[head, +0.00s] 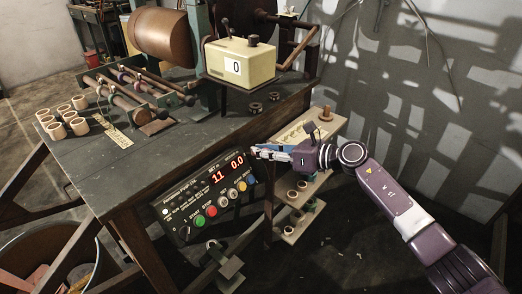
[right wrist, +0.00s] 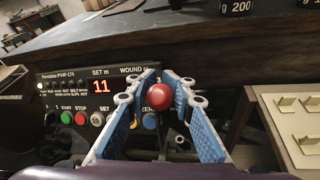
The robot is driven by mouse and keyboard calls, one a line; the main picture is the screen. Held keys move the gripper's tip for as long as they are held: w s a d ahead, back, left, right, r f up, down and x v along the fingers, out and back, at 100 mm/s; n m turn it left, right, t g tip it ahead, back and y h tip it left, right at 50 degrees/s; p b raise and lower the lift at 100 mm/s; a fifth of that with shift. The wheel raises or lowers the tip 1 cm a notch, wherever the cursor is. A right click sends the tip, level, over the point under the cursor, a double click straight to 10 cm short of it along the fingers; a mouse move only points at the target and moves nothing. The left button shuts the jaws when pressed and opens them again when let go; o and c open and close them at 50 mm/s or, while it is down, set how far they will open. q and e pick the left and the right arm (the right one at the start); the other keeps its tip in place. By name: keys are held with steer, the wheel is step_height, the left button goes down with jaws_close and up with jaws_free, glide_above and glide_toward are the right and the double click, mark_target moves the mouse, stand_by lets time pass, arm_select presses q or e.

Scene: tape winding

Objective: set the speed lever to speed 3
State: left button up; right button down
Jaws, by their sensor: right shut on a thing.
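The speed lever shows in the right wrist view as a red ball knob (right wrist: 160,97), with a white 3 just above it on the panel. My right gripper (right wrist: 163,84) has its blue-padded fingers on both sides of the knob and is shut on it. The control panel (head: 187,204) hangs at the table's front edge, with red readouts of 11 and 0.0 in the head view. There my right gripper (head: 262,151) is at the panel's upper right corner, and the lever is hidden behind it. My left gripper is not in view.
The winding machine with a cream counter box (head: 238,62) reading 0 stands on the table (head: 100,178). Several cardboard cores (head: 62,113) lie at the left. A shelf (head: 327,124) stands right of the panel, close to my right gripper. A bin (head: 75,232) is at lower left.

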steer(key=shift+w+d+r, duration=0.2)
steer(key=shift+w+r, duration=0.05)
steer(key=shift+r, duration=0.2)
steer(key=c, duration=2.2)
jaws_free()
steer(key=o, duration=0.5)
steer(key=shift+s+d, duration=0.15)
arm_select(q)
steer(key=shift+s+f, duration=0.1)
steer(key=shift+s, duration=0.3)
arm_select(e)
steer(key=shift+o, duration=0.2)
steer(key=shift+f, duration=0.2)
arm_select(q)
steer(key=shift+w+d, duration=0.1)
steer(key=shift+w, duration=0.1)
arm_select(e)
steer(key=shift+s, duration=0.1)
steer(key=v, duration=1.1)
steer(key=shift+s+d, duration=0.15)
steer(key=shift+d, duration=0.2)
steer(key=shift+a+r, duration=0.1)
steer(key=shift+r, duration=0.1)
